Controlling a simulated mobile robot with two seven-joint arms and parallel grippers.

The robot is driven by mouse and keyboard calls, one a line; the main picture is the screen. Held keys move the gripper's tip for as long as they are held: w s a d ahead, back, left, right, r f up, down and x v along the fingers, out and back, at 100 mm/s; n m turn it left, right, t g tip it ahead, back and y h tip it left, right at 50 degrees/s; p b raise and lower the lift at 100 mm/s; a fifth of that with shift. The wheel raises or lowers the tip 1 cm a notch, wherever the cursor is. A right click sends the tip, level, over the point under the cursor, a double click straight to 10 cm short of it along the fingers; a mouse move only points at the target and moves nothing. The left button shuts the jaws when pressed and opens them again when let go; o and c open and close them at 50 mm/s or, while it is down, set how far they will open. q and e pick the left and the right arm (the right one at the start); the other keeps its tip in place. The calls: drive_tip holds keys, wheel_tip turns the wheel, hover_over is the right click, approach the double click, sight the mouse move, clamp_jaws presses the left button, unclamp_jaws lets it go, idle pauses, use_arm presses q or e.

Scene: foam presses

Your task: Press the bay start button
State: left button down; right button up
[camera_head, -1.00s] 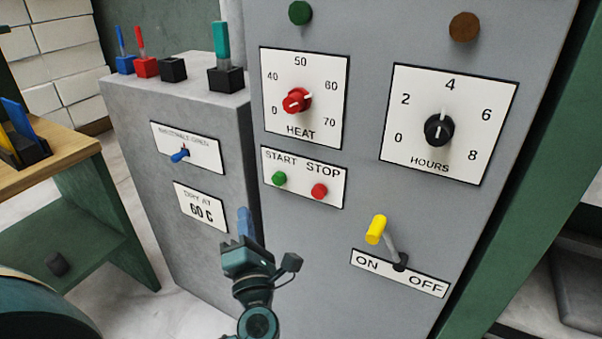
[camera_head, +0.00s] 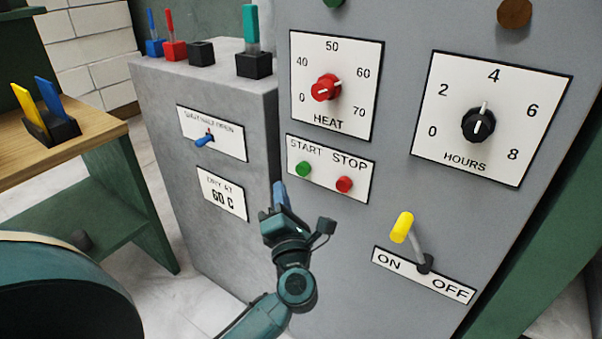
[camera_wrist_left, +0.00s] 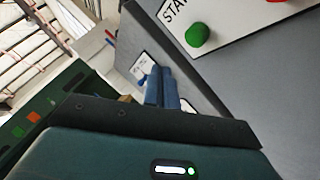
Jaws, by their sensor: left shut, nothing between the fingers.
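The green start button (camera_head: 303,169) sits under the word START on a white plate (camera_head: 330,187) on the grey cabinet front. The red stop button (camera_head: 344,185) is to its right. In the left wrist view the green button (camera_wrist_left: 198,35) is at the upper middle, right of and beyond my fingertips. My left gripper (camera_head: 279,189) is shut and empty, its blue fingers pointing up, a little below and left of the green button in the head view. The fingers (camera_wrist_left: 163,88) show side by side in the left wrist view, apart from the button. My right gripper is not in view.
Above the plate are the red heat dial (camera_head: 326,88) and the black hours dial (camera_head: 478,125). A yellow-tipped lever (camera_head: 402,227) sticks out at lower right. A lower grey box (camera_head: 215,92) stands left, with a wooden bench (camera_head: 88,134) beyond it.

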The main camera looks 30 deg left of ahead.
sight(297, 168)
use_arm(q)
drive_tip(key=shift+w+d+b, duration=0.2)
drive_tip(key=shift+w+b, duration=0.15)
drive_tip(key=shift+w, duration=2)
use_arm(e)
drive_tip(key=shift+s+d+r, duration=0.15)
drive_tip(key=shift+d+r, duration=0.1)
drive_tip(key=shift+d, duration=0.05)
use_arm(q)
drive_tip(key=shift+w, duration=0.1)
drive_tip(key=shift+w, duration=0.3)
drive_tip(key=shift+w+d, duration=0.1)
drive_tip(key=shift+w, duration=0.45)
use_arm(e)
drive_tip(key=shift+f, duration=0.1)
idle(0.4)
use_arm(q)
drive_tip(key=shift+s, duration=0.1)
drive_tip(key=shift+s+p, duration=0.35)
drive_tip(key=shift+s, duration=0.55)
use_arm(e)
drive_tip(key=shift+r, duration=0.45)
